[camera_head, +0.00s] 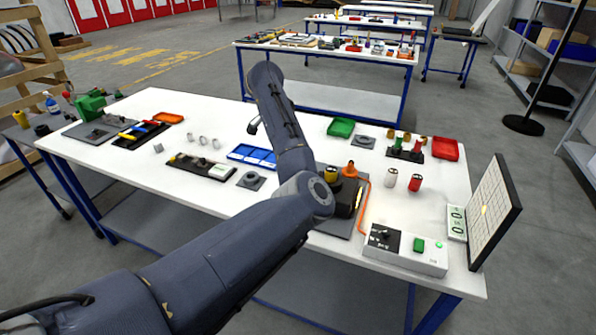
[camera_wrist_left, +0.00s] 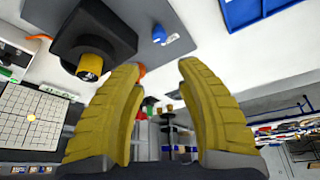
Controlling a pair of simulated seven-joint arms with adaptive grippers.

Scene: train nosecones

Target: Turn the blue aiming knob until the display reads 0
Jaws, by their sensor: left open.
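The blue aiming knob (camera_wrist_left: 157,34) sits on a grey plate (camera_wrist_left: 186,22) beside a black lamp housing with a yellow front (camera_wrist_left: 90,66) in the left wrist view. In the head view my arm hides the knob; the housing (camera_head: 345,195) shows partly behind my elbow. My left gripper (camera_wrist_left: 160,66) has yellow fingers spread open and empty, pointing toward the knob but apart from it. The gripper is hidden in the head view. The display (camera_head: 457,220) stands by the grid board (camera_head: 494,212); its digits look like zeros but are too small to read surely. A small light spot shows on the board.
A control box (camera_head: 405,250) with a green button stands at the front right of the table. Red and white cylinders (camera_head: 403,180) stand behind it. A blue tray (camera_head: 252,156) and a black parts tray (camera_head: 202,166) lie left of my arm. The front left tabletop is clear.

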